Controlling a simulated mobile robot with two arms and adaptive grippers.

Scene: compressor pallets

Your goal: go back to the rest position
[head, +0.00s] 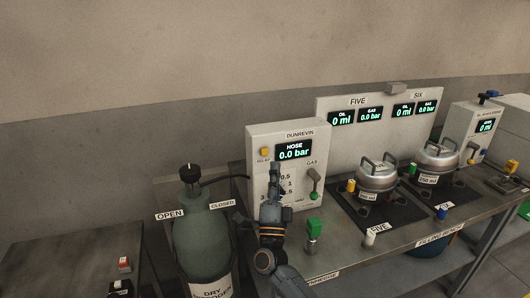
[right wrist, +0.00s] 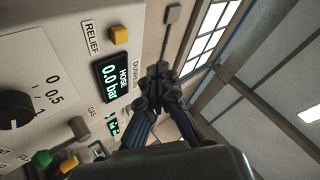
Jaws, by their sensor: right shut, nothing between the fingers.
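My right gripper (head: 275,172) is shut and empty in the head view, raised in front of the white DUNREVIN panel (head: 258,142). In the right wrist view its closed fingers (right wrist: 160,75) point upward past the panel's edge. The panel's display (head: 294,151) reads HOSE 0.0 bar, with a yellow relief button (head: 265,152) to its left. The gripper hides part of the dial markings below the display. Whether it touches the panel I cannot tell. My left gripper is not in view.
A green nitrogen cylinder (head: 203,245) stands left of the panel. Two metal pots (head: 377,178) (head: 437,162) sit on dark mats on the bench. A green-topped fitting (head: 314,228) stands near my right arm. A dark table (head: 60,255) is at the left. The wall above is bare.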

